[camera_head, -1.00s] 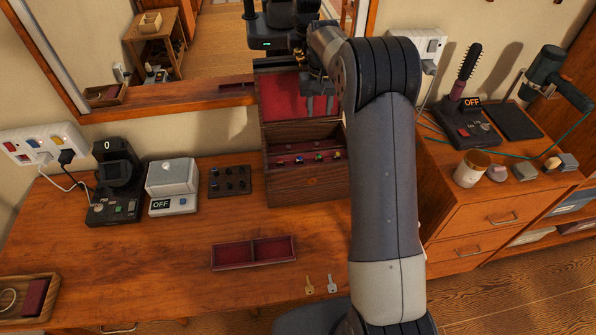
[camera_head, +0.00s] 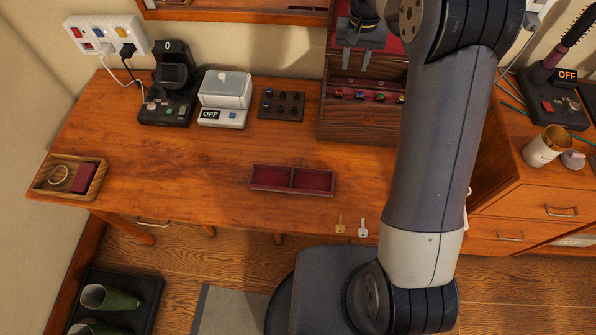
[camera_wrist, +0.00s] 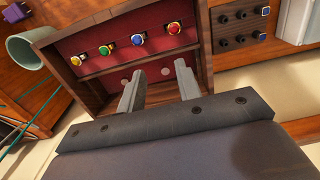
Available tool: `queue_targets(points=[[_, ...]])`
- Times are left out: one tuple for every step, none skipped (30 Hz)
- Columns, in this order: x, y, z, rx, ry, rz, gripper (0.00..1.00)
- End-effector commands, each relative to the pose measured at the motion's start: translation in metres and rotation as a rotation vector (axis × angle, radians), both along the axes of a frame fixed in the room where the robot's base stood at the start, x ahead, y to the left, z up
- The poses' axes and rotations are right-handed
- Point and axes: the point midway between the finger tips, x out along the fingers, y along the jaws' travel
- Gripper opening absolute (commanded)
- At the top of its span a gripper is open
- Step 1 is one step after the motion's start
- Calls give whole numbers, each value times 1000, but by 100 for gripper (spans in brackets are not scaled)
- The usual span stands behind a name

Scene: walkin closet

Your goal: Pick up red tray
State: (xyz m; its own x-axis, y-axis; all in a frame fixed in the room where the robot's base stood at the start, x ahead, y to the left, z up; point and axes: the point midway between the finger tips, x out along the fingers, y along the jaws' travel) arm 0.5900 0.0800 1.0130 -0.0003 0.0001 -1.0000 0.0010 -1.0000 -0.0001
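The red tray (camera_head: 270,179) is a low, dark red tray with two compartments, and both look empty. It lies flat on the wooden desk in the head view, left of my arm. My gripper (camera_head: 357,62) is up and to the right of it, over the wooden jewellery box, apart from the tray. Its two fingers stand apart with nothing between them, as the wrist view (camera_wrist: 158,84) also shows. The tray is not seen in the wrist view.
The jewellery box (camera_head: 345,128) holds several rings on red lining. Two keys (camera_head: 340,224) lie at the desk's front edge. A black pad (camera_head: 281,105), a white device (camera_head: 222,116) and a wooden tray (camera_head: 95,183) are also there. The desk around the red tray is clear.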

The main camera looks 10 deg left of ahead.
Motion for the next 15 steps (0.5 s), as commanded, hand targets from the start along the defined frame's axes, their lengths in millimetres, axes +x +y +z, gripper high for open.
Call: queue_targets(points=[[-25,30,-23,0,0,15,33],[-39,44,-29,0,0,14,33],[-58,61,-36,0,0,13,33],[-72,72,-43,0,-1,13,33],[-86,83,-49,0,0,13,33],[-106,95,-57,0,-1,13,33],[-120,103,-63,0,0,12,33],[-134,110,-69,1,-1,12,33],[-153,118,-77,0,-1,11,33],[-165,123,-82,1,-2,10,33],[-177,127,-87,1,-1,9,33],[-191,131,-92,0,0,7,33],[-200,133,-96,1,-1,7,33],[-207,135,-98,1,-1,5,33],[-215,136,-101,1,-1,4,33]])
